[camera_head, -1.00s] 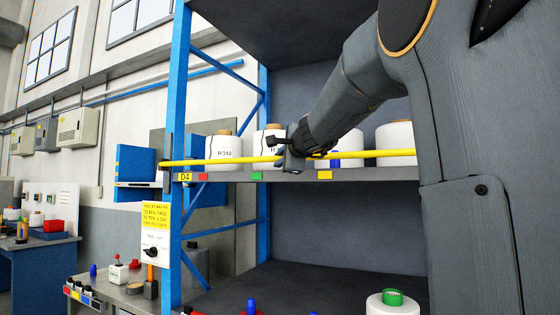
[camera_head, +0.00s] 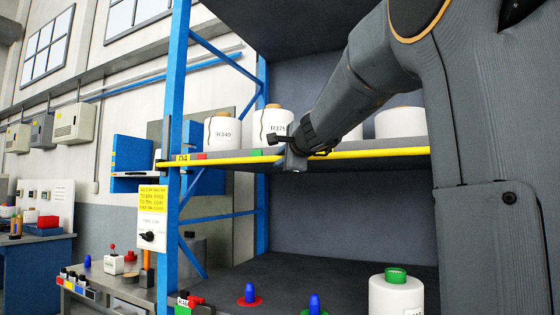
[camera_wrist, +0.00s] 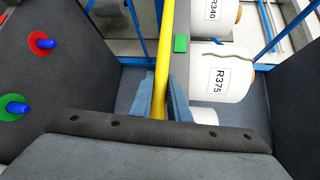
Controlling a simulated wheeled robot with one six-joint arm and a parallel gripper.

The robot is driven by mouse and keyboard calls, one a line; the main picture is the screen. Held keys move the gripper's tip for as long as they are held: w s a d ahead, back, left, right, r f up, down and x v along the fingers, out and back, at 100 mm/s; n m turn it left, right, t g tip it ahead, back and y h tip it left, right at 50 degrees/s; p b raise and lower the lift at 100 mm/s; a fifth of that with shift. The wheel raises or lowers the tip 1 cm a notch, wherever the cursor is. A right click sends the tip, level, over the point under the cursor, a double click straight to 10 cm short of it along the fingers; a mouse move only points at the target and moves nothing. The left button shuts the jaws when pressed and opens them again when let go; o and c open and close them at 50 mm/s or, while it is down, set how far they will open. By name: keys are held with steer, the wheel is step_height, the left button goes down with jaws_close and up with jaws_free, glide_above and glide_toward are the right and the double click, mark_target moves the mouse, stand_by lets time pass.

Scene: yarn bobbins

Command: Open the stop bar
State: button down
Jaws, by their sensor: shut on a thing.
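The stop bar (camera_head: 235,160) is a long yellow rod across the front of the upper shelf, now at about the height of the shelf's front edge. In the wrist view the bar (camera_wrist: 167,40) runs down between the blue fingers of my gripper (camera_wrist: 160,98). My gripper (camera_head: 296,160) is shut on the bar at the shelf front. Behind the bar, white bobbins marked R340 (camera_head: 222,132) and R375 (camera_head: 272,126) stand on the shelf. The bar's far right part is hidden behind my arm.
A blue upright (camera_head: 172,110) with a yellow notice (camera_head: 152,195) stands at the left end. Below, the lower shelf holds a white bobbin with a green core (camera_head: 396,295) and blue pegs (camera_head: 249,293). A bench with small items (camera_head: 115,285) is at lower left.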

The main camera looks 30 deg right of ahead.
steer(key=c, duration=1.7)
jaws_free()
steer(key=shift+s+r, duration=0.1)
steer(key=shift+s, duration=0.05)
steer(key=s, duration=0.5)
steer(key=s+a+r+b, duration=0.1)
steer(key=s, duration=0.1)
steer(key=shift+s, duration=0.2)
